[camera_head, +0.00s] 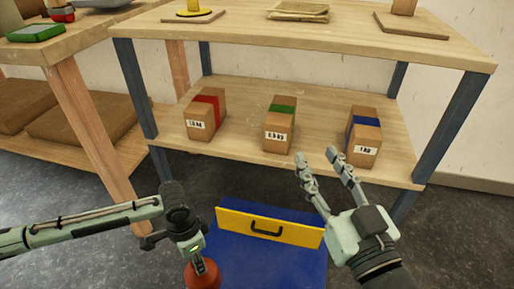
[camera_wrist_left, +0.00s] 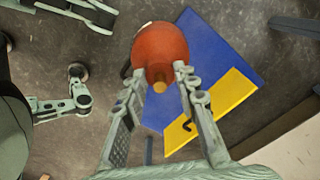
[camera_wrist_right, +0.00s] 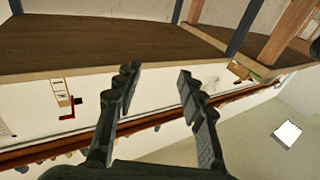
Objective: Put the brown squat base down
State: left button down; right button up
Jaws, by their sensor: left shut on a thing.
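The brown squat base (camera_head: 203,275) is a rounded reddish-brown body with a short narrow tan stem. In the left wrist view, the base (camera_wrist_left: 162,42) sits between the fingertips of my left gripper (camera_wrist_left: 160,82), which is shut on its stem. In the head view, my left gripper (camera_head: 190,240) points down with the base hanging below it, left of the blue cabinet and partly cut off by the picture's lower edge. My right gripper (camera_head: 316,160) is open and empty in front of the lower shelf. Its spread fingers also show in the right wrist view (camera_wrist_right: 158,75).
The blue cabinet (camera_head: 270,268) has a yellow drawer front (camera_head: 300,235) with a black handle. Behind it, boxes with red (camera_head: 206,114), green (camera_head: 280,124) and blue (camera_head: 364,136) bands stand on the lower shelf. The upper tabletop (camera_head: 330,32) has open room at its front.

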jog(key=s+d+f+g+h+p, duration=0.1)
jog(key=d+f+g+h+p, duration=0.2)
jog(key=f, duration=0.5)
jog(key=s+d+f+m+g+h+p, duration=0.1)
jog(key=d+f+g+p, duration=0.1)
jog(key=d+f+g, duration=0.4)
jog(key=s+d+f+g+h+p, duration=0.1)
jog(key=s+d+f+h+p, duration=0.1)
jog(key=f, duration=0.7)
pick_arm(q)
jog(key=w+r+n, duration=0.2)
jog(key=r+n, duration=0.1)
jog(key=r, duration=0.8)
jog(key=w+a+r+n+p, duration=0.1)
jog(key=w+r+n, duration=0.2)
jog(key=r, duration=0.7)
jog(key=w+r+n+p, duration=0.1)
jog(key=r+n, duration=0.3)
jog(key=r, duration=0.7)
jog(key=shift+w+a+r, duration=0.15)
jog(key=shift+w+r, duration=0.15)
jog(key=shift+w, duration=0.45)
pick_arm(e)
jog(key=s+d+f+m+g+h, duration=0.1)
jog(key=s+d+f+g, duration=0.4)
jog(key=s+d+f, duration=0.1)
jog(key=shift+s+d+h, duration=0.3)
jog(key=shift+s+d, duration=0.4)
jog(key=shift+s, duration=0.45)
jog(key=shift+f, duration=0.1)
